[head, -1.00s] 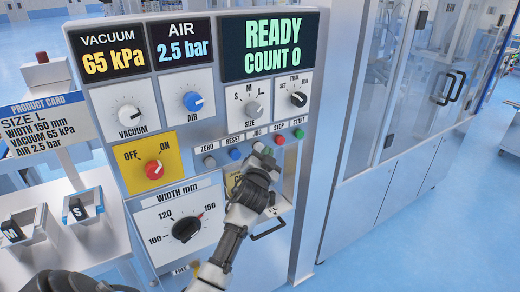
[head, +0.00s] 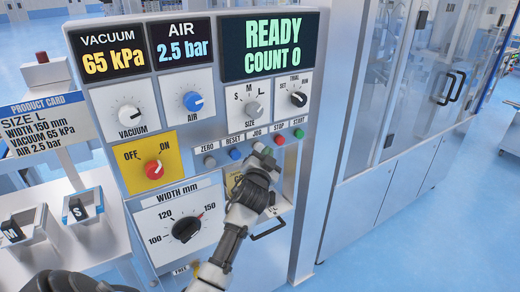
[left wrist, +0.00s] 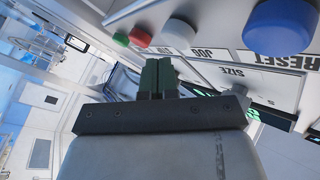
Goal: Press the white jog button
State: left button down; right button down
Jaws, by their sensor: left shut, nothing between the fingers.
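The white jog button (head: 258,147) is in the row under the dials, below the JOG label, between the blue reset button and the red stop button. It also shows in the left wrist view (left wrist: 181,33), above and right of the fingertips. My left gripper (head: 264,157) is shut and empty, just below the button in the head view and partly covering that area. In the left wrist view its dark green fingers (left wrist: 157,72) are together. I cannot tell whether they touch the button. My right gripper is not in view.
The blue reset button (head: 235,154) and red stop button (head: 279,140) are close on either side. The green start button (head: 299,134) is farther right. The screen (head: 268,46) reads READY, COUNT 0. A handle (head: 268,230) is below the gripper.

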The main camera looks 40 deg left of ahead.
pick_arm(q)
jog(key=shift+w+a, duration=0.1)
jog(key=shift+a, duration=0.05)
dwell(0.5)
jog(key=shift+w+a, duration=0.1)
jog(key=shift+a, duration=0.2)
jog(key=shift+w+a, duration=0.1)
jog(key=shift+a, duration=0.1)
dwell(0.6)
jog(key=shift+s+d, duration=0.3)
jog(key=shift+d, duration=0.35)
jog(key=s+d, duration=0.2)
jog(key=d, duration=0.3)
jog(key=shift+s+d, duration=0.15)
jog(key=shift+d, duration=0.15)
dwell(0.8)
